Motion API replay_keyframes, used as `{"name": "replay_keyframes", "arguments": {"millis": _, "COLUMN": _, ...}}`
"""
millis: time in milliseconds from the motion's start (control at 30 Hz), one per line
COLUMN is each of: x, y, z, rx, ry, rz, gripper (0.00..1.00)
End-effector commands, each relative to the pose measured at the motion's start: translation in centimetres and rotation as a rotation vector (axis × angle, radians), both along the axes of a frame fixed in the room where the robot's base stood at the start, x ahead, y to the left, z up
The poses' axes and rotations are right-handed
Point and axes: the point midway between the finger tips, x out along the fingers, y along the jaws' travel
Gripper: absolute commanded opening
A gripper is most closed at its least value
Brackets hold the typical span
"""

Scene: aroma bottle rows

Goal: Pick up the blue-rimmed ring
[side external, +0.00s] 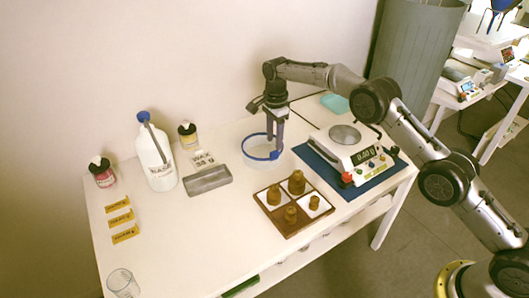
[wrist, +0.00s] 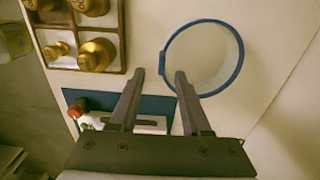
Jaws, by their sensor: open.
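The blue-rimmed ring (side external: 250,156) is a pale, see-through round piece with a blue rim and a small blue tab, standing on the white table. It also shows in the wrist view (wrist: 241,50), right of centre at the top. My gripper (side external: 275,150) is pointed down at the ring's right side in the side view. In the wrist view my gripper (wrist: 159,74) is open, with the tab between its fingertips. One finger is outside the ring and the other overlaps its rim. I cannot tell whether either finger touches it.
A wooden tray (side external: 287,232) with several brass weights stands in front. A scale (side external: 345,153) on a blue mat (side external: 368,184) is on the right. A grey metal trough (side external: 207,181), a white jug (side external: 157,160) and small bottles are on the left. A clear glass (side external: 122,283) stands front left.

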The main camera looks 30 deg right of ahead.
Motion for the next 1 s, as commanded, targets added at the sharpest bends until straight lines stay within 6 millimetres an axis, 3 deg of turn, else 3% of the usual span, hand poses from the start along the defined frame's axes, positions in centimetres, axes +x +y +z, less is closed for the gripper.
{"name": "replay_keyframes", "arguments": {"millis": 333, "x": 0.1, "y": -0.1, "z": -2.3, "rx": 0.0, "ry": 0.002, "rz": 0.0, "gripper": 0.47}}
{"name": "replay_keyframes", "arguments": {"millis": 600, "x": 0.3, "y": -0.3, "z": -6.0, "rx": 0.0, "ry": 0.001, "rz": 0.0, "gripper": 0.47}}
{"name": "replay_keyframes", "arguments": {"millis": 867, "x": 0.3, "y": -0.3, "z": -6.5, "rx": 0.0, "ry": -0.001, "rz": 0.0, "gripper": 0.47}}
{"name": "replay_keyframes", "arguments": {"millis": 1000, "x": 0.3, "y": -0.3, "z": -6.5, "rx": 0.0, "ry": -0.001, "rz": 0.0, "gripper": 0.26}}
